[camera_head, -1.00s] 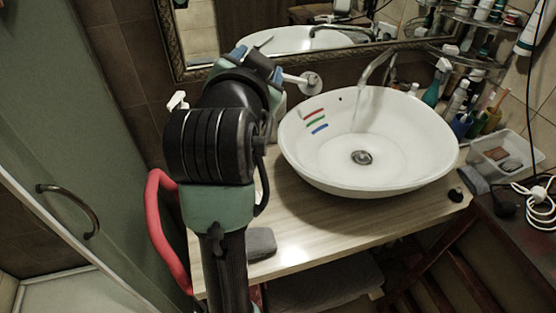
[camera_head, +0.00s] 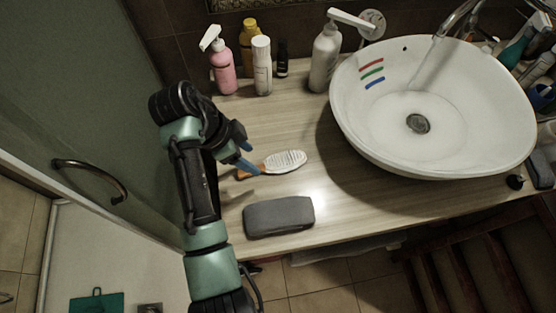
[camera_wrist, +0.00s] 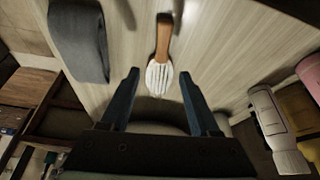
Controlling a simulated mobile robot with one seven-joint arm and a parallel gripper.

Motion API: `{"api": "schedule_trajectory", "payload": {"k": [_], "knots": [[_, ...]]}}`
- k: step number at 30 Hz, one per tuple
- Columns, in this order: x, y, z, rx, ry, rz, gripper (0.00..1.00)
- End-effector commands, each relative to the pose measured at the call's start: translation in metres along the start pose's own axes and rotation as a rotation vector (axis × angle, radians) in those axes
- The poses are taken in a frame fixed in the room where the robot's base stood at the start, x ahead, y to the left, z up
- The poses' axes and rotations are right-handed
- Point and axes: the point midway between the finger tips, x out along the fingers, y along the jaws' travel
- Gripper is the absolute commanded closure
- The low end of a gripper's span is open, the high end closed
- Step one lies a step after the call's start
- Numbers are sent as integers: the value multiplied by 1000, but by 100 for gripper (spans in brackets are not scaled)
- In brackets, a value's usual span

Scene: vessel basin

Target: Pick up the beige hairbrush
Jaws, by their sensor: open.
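The hairbrush (camera_head: 287,161) lies on the wooden countertop, its pale bristled head up and its orange-brown handle pointing left in the head view. My gripper (camera_head: 246,156) is open at the handle end in that picture, and a blue finger covers part of the handle. In the wrist view, the brush (camera_wrist: 161,50) shows with its handle away from me and its pale head between the two fingertips of my gripper (camera_wrist: 159,73). The jaws hold nothing. I cannot tell the exact height of the fingers above the counter.
A dark grey case (camera_head: 279,216) lies in front of the brush. The white basin (camera_head: 365,150) stands to the right. A pink pump bottle (camera_head: 222,68), a white can (camera_head: 262,66) and a white pump bottle (camera_head: 325,58) stand at the back.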

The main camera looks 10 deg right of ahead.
Motion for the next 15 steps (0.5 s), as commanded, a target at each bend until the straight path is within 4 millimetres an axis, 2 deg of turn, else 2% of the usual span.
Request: {"api": "schedule_trajectory", "payload": {"k": [5, 12, 15], "knots": [[13, 1, 3, -2, -1, 2, 38], [48, 0, 9, 0, -1, 1, 38], [54, 0, 9, 0, -2, -1, 38]]}}
